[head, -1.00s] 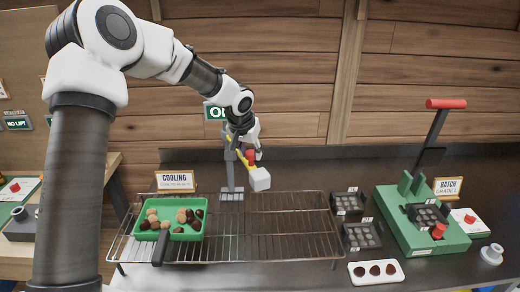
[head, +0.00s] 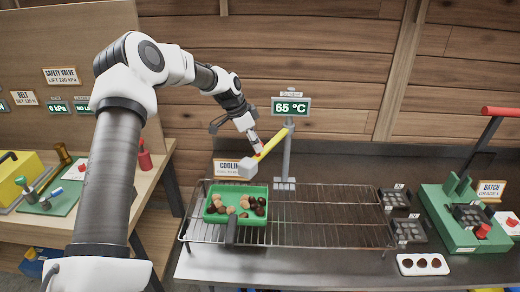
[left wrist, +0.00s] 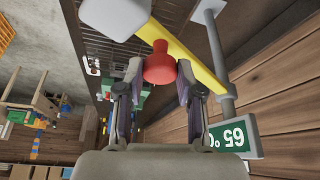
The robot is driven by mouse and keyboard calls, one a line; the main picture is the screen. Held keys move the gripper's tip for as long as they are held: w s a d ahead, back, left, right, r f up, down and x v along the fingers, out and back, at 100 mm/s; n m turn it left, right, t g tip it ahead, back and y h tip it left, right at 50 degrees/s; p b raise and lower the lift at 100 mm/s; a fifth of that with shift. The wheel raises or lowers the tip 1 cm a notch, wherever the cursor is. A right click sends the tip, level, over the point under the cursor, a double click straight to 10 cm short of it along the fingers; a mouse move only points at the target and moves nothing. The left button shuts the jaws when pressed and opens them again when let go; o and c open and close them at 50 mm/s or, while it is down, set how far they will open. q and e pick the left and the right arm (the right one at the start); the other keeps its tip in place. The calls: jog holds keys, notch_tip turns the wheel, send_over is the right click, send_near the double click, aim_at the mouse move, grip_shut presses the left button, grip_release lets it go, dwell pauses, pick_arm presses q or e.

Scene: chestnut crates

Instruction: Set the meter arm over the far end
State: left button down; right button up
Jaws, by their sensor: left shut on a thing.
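The meter arm (head: 272,143) is a yellow bar on a grey post (head: 287,160) behind the wire rack (head: 330,222). Its white block (head: 248,168) hangs at the bar's free end, to the left of the post, near the back of the green pan (head: 256,238). My left gripper (head: 256,146) is shut on the red knob of the bar; in the left wrist view the knob (left wrist: 160,66) shows between its two fingers. The pan holds brown and tan chestnuts and sits on the rack's left part. The display (head: 291,107) reads 65 °C. My right gripper is out of view.
A "COOLING" sign (head: 228,167) stands behind the pan, close to the white block. Dark moulds (head: 408,231) and a white tray (head: 422,264) lie right of the rack. A green press (head: 462,235) stands further right. The rack's right part is empty.

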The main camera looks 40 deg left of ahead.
pick_arm(q)
jog(key=shift+s+a+f+m+g+b, duration=0.1)
jog(key=shift+a+m+g+b, duration=0.1)
jog(key=shift+a+m, duration=0.45)
jog(key=shift+s+a+m+g+b, duration=0.1)
jog(key=shift+a+m+g+b, duration=0.15)
jog(key=shift+a, duration=0.75)
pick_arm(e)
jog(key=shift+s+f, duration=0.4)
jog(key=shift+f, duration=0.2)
pick_arm(q)
jog(key=c, duration=0.8)
grip_release()
jog(key=shift+w, duration=0.1)
jog(key=shift+o, duration=0.2)
jog(key=shift+w+a+f, duration=0.1)
jog(key=shift+w, duration=0.1)
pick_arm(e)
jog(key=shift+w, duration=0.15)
pick_arm(q)
jog(key=v, duration=1.2)
jog(key=shift+a, duration=0.2)
jog(key=shift+f, duration=0.15)
